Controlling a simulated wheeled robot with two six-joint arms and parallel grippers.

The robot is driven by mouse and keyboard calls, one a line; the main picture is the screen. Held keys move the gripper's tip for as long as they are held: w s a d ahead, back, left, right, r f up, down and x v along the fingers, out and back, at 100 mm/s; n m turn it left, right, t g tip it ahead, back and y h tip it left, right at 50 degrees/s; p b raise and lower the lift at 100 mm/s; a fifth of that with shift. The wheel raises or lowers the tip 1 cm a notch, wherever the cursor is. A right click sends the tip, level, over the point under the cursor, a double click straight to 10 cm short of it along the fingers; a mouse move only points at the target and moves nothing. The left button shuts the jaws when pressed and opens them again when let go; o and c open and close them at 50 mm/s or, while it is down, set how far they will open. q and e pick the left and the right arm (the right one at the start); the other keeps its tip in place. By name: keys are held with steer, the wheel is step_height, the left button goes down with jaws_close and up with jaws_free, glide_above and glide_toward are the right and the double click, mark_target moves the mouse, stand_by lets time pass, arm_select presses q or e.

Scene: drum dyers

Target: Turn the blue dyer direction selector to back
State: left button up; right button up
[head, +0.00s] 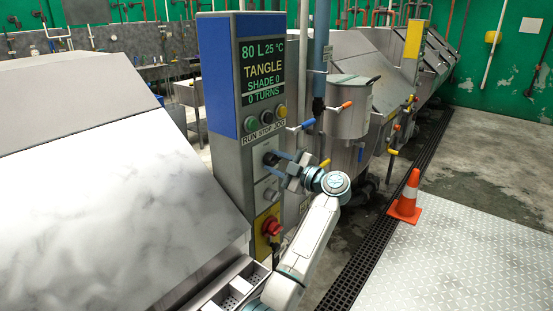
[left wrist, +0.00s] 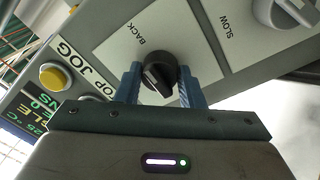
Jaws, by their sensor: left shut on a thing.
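The blue dyer's control panel (head: 222,110) is grey with a blue upper part. Its screen (head: 264,72) reads 80 L 25 °C, TANGLE, SHADE 0, 0 TURNS. The black direction selector (head: 270,158) is a round knob on the panel front below the push buttons. In the left wrist view the knob (left wrist: 158,72) sits between the blue fingers of my left gripper (left wrist: 158,88), which is shut on it. The word BACK (left wrist: 132,38) shows up and left of the knob. Which way the knob points is hard to tell. My right gripper is not in view.
Green, dark and yellow buttons (head: 265,117) sit above the selector. A grey knob (head: 271,195) and a red emergency button (head: 271,226) sit below it. A steel vessel (head: 350,108) with coloured valve handles stands to the right. An orange cone (head: 407,196) stands on the floor.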

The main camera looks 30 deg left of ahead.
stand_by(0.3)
arm_select(q)
steer(key=o, duration=1)
steer(key=d+b, duration=0.4)
steer(key=d, duration=0.7)
steer(key=shift+s+f, duration=0.35)
steer(key=shift+s, duration=0.05)
steer(key=shift+a, duration=0.1)
